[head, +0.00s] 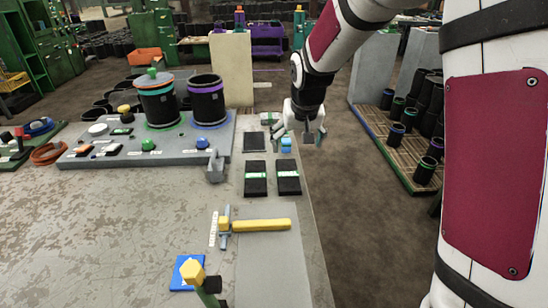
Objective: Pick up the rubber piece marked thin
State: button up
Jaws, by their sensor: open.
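Several flat black rubber pieces lie on the right part of the grey bench top. Two lie side by side, the left one (256,187) and the right one (288,186), each with a pale green-and-white label band. The labels are too small to read, so I cannot tell which is marked thin. My gripper (300,138) is open and points down above the bench's right edge, beyond the right front piece. Nothing shows between its fingers.
A small light-blue object (286,145) stands close below my gripper. A grey fixture board (85,161) with two black cylinders is at left. A pallet (396,160) with black sleeves stands right of the bench, across open floor.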

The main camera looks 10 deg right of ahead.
send_near(288, 174)
jog(key=x, duration=0.1)
jog(key=b+x, duration=0.1)
jog(key=x, duration=0.1)
jog(key=shift+a+f, duration=0.2)
jog(key=shift+a, duration=0.05)
jog(key=shift+d+x, duration=0.1)
jog(key=shift+x, duration=1.25)
jog(key=shift+d+x, duration=0.15)
jog(key=shift+x, duration=1.25)
jog(key=shift+w+r, duration=0.1)
jog(key=c, duration=1.5)
